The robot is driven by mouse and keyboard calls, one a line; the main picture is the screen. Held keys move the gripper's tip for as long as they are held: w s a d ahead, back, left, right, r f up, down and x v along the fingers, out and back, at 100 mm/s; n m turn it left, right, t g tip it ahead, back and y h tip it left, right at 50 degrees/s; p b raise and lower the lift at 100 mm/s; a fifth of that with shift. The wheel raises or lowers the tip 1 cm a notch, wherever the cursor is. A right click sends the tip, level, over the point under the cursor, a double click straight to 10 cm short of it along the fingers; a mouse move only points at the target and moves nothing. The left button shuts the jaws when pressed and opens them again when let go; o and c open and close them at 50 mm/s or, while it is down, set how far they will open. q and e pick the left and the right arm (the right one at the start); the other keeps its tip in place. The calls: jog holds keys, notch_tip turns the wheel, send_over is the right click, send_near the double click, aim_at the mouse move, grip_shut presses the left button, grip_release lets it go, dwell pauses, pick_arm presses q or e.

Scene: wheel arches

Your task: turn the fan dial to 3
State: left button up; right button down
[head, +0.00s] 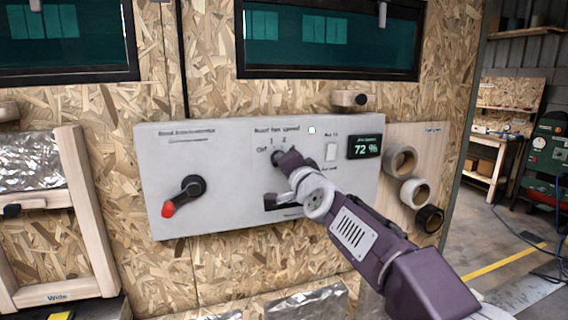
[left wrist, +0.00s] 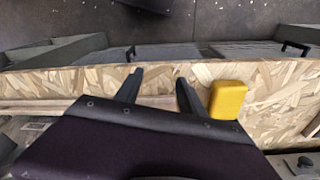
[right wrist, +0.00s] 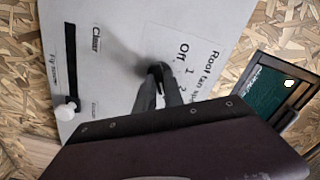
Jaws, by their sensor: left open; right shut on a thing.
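The fan dial (head: 277,157) is a dark knob on a light grey panel (head: 225,215), under the label "Roof fan speed". The marks Off, 1 and 2 show around it; the 3 is hidden or unreadable. My right gripper (head: 284,162) comes in from the lower right and is shut on the dial. In the right wrist view the fingers of the right gripper (right wrist: 157,72) close on the dark dial (right wrist: 153,64). Where its pointer aims cannot be told. My left gripper (left wrist: 157,88) is open and empty in the left wrist view, outside the head view.
A red-tipped lever (head: 184,195) is left on the panel. A dark slider slot (head: 280,202) lies below the dial, partly behind my arm. A white switch (head: 331,151) and a "72 %" display (head: 365,146) are right. A yellow block (left wrist: 228,99) lies near the left gripper.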

jog(key=shift+a+f, duration=0.1)
jog(key=shift+f, duration=0.2)
jog(key=c, duration=1.7)
grip_release()
jog(key=shift+o, duration=1.3)
jog(key=shift+r, duration=0.15)
pick_arm(q)
jog(key=shift+f+b, duration=0.85)
pick_arm(e)
jog(key=v, duration=0.9)
